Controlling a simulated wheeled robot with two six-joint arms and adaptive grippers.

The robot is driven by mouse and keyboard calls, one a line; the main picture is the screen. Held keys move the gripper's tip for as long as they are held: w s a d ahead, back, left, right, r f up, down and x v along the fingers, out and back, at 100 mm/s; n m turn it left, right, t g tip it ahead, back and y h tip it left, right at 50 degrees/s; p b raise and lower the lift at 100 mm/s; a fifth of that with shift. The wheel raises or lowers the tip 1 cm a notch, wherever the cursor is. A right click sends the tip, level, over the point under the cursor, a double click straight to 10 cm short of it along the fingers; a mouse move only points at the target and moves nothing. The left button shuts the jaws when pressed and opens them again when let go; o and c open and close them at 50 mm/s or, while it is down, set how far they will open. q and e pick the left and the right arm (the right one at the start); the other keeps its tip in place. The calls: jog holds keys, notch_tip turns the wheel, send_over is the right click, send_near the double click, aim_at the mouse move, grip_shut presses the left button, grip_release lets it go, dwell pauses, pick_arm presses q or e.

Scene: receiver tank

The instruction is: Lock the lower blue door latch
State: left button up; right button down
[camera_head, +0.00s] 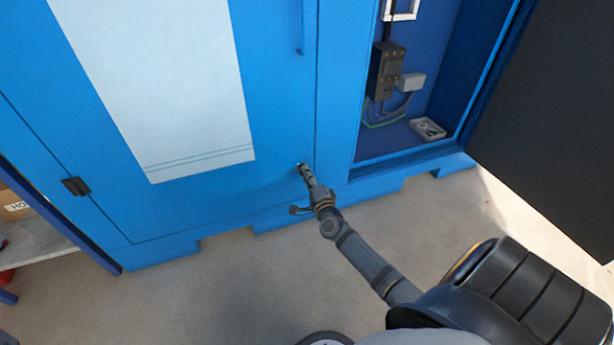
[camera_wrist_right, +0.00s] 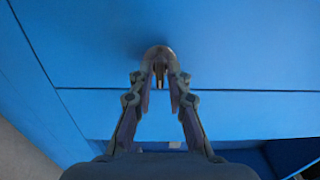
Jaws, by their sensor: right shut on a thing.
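The blue door (camera_head: 275,110) with a pale window panel is closed, its edge running beside the cabinet frame. The lower door latch (camera_head: 301,166) is a small part low on the door near that edge, mostly hidden by my right gripper (camera_head: 304,172). In the right wrist view, the latch (camera_wrist_right: 158,53) shows as a rounded metal piece against the blue surface. My right gripper (camera_wrist_right: 159,80) has its fingertips closed on it. Whether the latch is turned to locked cannot be told. My left gripper is not in view.
An open compartment right of the door holds a black box (camera_head: 386,70) with cables and a small grey block (camera_head: 428,128). A dark open panel (camera_head: 545,120) stands at the right. A shelf (camera_head: 35,240) is at the left. The grey floor in front is clear.

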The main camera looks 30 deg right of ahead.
dwell(0.4)
jog(key=c, duration=1.5)
grip_release()
jog(key=shift+o, duration=0.2)
jog(key=v, duration=1.2)
jog(key=shift+f, duration=0.1)
